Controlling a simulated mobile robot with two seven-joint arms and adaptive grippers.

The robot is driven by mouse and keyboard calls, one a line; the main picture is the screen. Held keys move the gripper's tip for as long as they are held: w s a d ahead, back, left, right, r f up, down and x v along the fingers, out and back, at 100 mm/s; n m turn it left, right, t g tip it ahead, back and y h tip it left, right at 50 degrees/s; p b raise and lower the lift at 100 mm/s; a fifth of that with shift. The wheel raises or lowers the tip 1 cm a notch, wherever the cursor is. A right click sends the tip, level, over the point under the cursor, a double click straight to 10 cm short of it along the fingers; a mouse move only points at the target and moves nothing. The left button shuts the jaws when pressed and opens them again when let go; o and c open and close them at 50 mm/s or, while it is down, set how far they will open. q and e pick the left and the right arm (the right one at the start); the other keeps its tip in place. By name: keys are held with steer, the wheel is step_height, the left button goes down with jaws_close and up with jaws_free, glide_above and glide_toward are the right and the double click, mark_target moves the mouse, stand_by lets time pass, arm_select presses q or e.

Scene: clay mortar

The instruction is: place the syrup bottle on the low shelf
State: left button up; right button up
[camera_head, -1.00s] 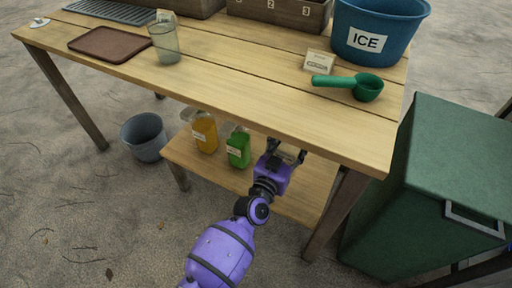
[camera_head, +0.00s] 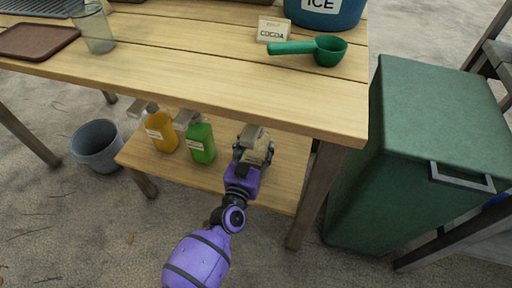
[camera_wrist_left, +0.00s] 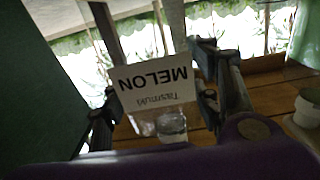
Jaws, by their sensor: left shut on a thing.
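A syrup bottle with a grey pump head (camera_head: 252,133) and a pale, clear-looking body is held in my left gripper (camera_head: 253,156). The gripper is shut on it, over the right part of the low shelf (camera_head: 285,190), just below the tabletop's front edge. In the left wrist view, a white label reading MELON upside down (camera_wrist_left: 155,86) shows between the fingers, with clear bottle body (camera_wrist_left: 160,122) by it. I cannot tell whether the bottle's base touches the shelf. An orange bottle (camera_head: 162,133) and a green bottle (camera_head: 201,144) stand on the shelf to its left. My right gripper is not in view.
The table (camera_head: 220,78) overhangs the shelf, with its right leg (camera_head: 318,195) close by. A green chest (camera_head: 430,130) stands to the right. A grey bucket (camera_head: 97,146) is on the ground at left. A green scoop (camera_head: 328,50) and COCOA card (camera_head: 273,29) are on top.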

arm_select(q)
steer(key=shift+r, duration=0.15)
steer(key=shift+f, duration=0.2)
steer(key=o, duration=1.3)
steer(key=shift+r, duration=0.15)
steer(key=shift+s+a, duration=0.1)
steer(key=shift+s, duration=0.1)
steer(key=p+v, duration=0.3)
steer(key=v, duration=0.8)
steer(key=shift+s, duration=0.3)
steer(key=shift+r, duration=0.1)
